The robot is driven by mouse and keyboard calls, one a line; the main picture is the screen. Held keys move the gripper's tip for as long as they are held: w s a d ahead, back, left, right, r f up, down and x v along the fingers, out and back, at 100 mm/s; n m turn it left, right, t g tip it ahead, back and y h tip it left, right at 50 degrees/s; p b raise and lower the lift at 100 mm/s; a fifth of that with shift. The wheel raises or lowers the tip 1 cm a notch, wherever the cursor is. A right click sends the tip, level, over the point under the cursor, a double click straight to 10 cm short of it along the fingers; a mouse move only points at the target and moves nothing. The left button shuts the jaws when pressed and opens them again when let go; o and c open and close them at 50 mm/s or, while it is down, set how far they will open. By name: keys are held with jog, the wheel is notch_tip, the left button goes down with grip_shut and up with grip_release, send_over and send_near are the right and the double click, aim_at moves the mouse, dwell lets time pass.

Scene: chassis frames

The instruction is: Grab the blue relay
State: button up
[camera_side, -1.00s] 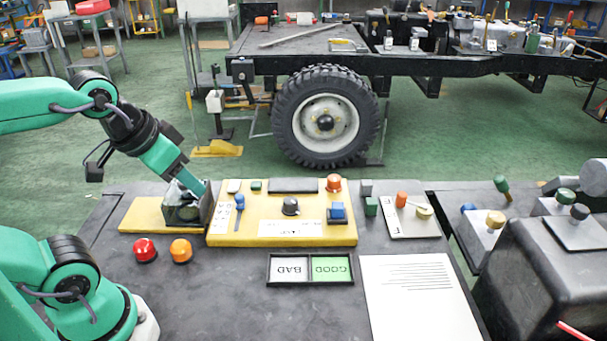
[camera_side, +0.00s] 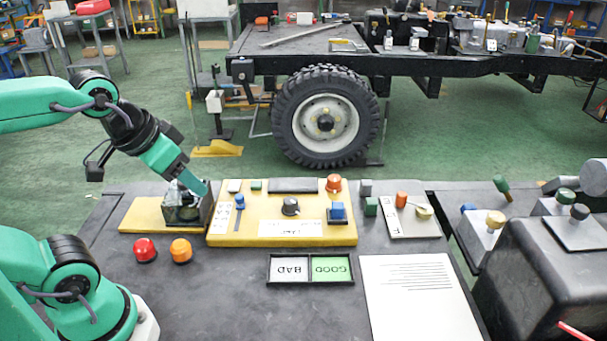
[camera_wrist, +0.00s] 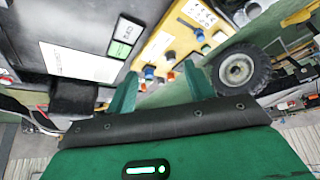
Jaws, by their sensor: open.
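The blue relay is probably the small blue block (camera_side: 337,210) standing at the right front of the yellow board (camera_side: 270,238). A blue-topped lever (camera_side: 239,201) stands at the board's left. My gripper (camera_side: 198,188) is well left of the blue block, low over a dark box with clear sides (camera_side: 182,212). I cannot tell if it touches the box. In the wrist view my gripper (camera_wrist: 160,72) shows two green fingers spread apart with nothing held. Small blue spots show between them, but I cannot tell for sure which is the relay.
Red (camera_side: 145,250) and orange (camera_side: 181,250) domes sit in front of the board. An orange button (camera_side: 333,183) and a dark knob (camera_side: 290,206) rise from it. A GOOD/BAD tray (camera_side: 310,269) and a paper sheet (camera_side: 418,298) lie in front. The table's front middle is clear.

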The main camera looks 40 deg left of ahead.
jog(key=w+d+r+n+g, duration=0.1)
jog(key=w+r+n+g, duration=0.1)
jog(key=w, duration=0.7)
jog(key=n+g, duration=0.3)
jog(key=n, duration=0.3)
send_over(338, 205)
jog(key=f, duration=1.3)
jog(key=shift+s+f, duration=0.25)
jog(key=shift+s, duration=0.1)
jog(key=shift+w+d+f+g, duration=0.1)
jog(key=shift+w+f+g, duration=0.15)
jog(key=shift+f+g, duration=0.1)
jog(key=shift+f, duration=1.3)
jog(key=shift+f, duration=0.1)
jog(key=shift+w+f, duration=0.1)
jog(key=shift+f, duration=2.45)
